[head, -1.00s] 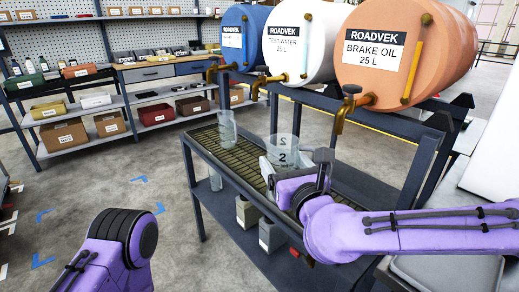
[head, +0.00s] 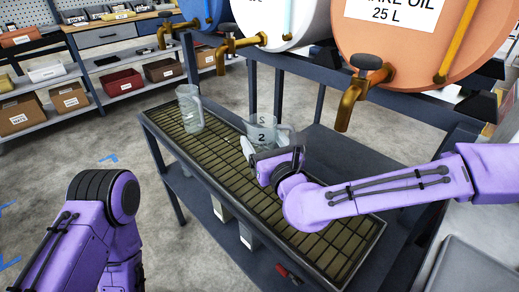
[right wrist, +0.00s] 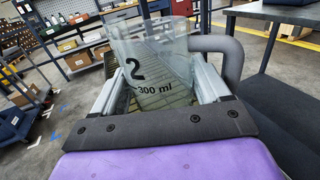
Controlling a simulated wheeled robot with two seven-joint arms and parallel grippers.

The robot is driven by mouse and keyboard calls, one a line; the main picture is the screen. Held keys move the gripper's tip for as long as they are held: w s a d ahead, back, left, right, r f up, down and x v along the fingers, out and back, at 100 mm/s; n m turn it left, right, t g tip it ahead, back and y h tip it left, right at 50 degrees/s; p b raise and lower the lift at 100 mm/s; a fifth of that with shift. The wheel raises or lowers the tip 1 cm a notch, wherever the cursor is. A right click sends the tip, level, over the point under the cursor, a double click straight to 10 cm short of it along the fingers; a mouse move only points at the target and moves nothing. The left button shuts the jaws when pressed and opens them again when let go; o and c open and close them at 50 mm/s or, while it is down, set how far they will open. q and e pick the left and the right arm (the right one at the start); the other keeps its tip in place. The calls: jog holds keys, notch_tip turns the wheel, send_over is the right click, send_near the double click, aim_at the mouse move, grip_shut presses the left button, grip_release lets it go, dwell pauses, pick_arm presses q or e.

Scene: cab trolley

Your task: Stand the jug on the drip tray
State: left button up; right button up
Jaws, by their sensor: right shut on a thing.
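The clear jug (head: 262,128), marked "2" and "300 ml", is upright between the fingers of my right gripper (right wrist: 165,85). It also shows in the right wrist view (right wrist: 150,65), with its grey handle on the right. My right gripper is shut on the jug. In the head view the jug is over the drip tray (head: 225,180), a long slatted grate on the trolley top. The gripper hides the jug's base, so I cannot tell whether it touches the grate. My left arm shows at lower left, but its gripper is out of view.
Another clear jug (head: 189,108) stands on the grate's far left end. Brass taps hang over the trolley's back side from the white drum (head: 290,20) and the orange brake oil drum (head: 415,45). The grate's near right part is bare, partly under my right arm.

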jog(key=shift+f, duration=0.9)
jog(key=shift+s, duration=0.1)
jog(key=shift+f, duration=0.15)
